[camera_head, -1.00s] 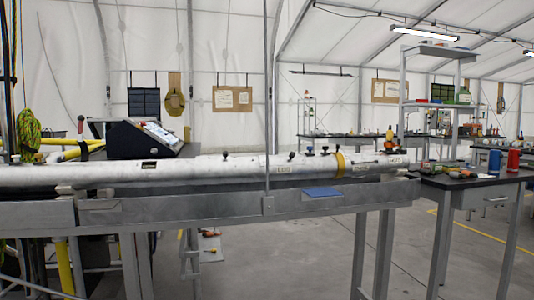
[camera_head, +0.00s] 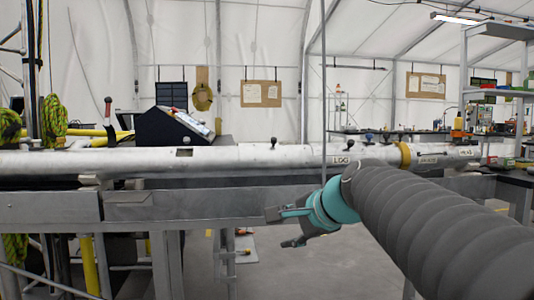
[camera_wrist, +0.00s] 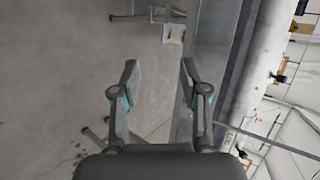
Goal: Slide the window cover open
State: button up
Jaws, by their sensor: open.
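A long white tube (camera_head: 110,160) lies level along a grey metal bench. A small dark opening (camera_head: 184,152) shows in its side, left of the middle. A dark knob (camera_head: 273,142) and a second dark knob (camera_head: 357,143) stand on top of it. I cannot tell which part is the window cover. My gripper (camera_head: 281,228) is open and empty, in front of the bench and below the tube. In the wrist view my gripper (camera_wrist: 158,65) points along the bench over the floor, and the tube (camera_wrist: 258,68) is off to the right, apart from the fingers.
The bench rail (camera_head: 200,207) runs between my gripper and the tube. A black console (camera_head: 175,129) stands behind the tube. A thin vertical pole (camera_head: 323,90) rises behind my arm. Yellow-green rope coils (camera_head: 54,116) hang at the left. Floor below my gripper is mostly clear.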

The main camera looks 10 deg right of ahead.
aim_at(258, 150)
jog(key=w+d+r+m+t+y+b, duration=0.1)
jog(key=w+d+r+m+t+b, duration=0.2)
jog(key=w+r+m, duration=0.5)
jog(key=w+d+r+m+t+y+b, duration=0.1)
jog(key=w+d+r+m+t, duration=0.2)
jog(key=w+d+r+m, duration=0.5)
jog(key=shift+n, duration=0.8)
jog(key=x, duration=0.5)
jog(key=a+p+x, duration=0.1)
jog(key=x, duration=0.5)
jog(key=p+x, duration=0.1)
jog(key=x, duration=0.4)
jog(key=shift+s+a+f, duration=0.15)
jog(key=shift+a+f, duration=0.05)
jog(key=shift+a, duration=0.3)
grip_shut()
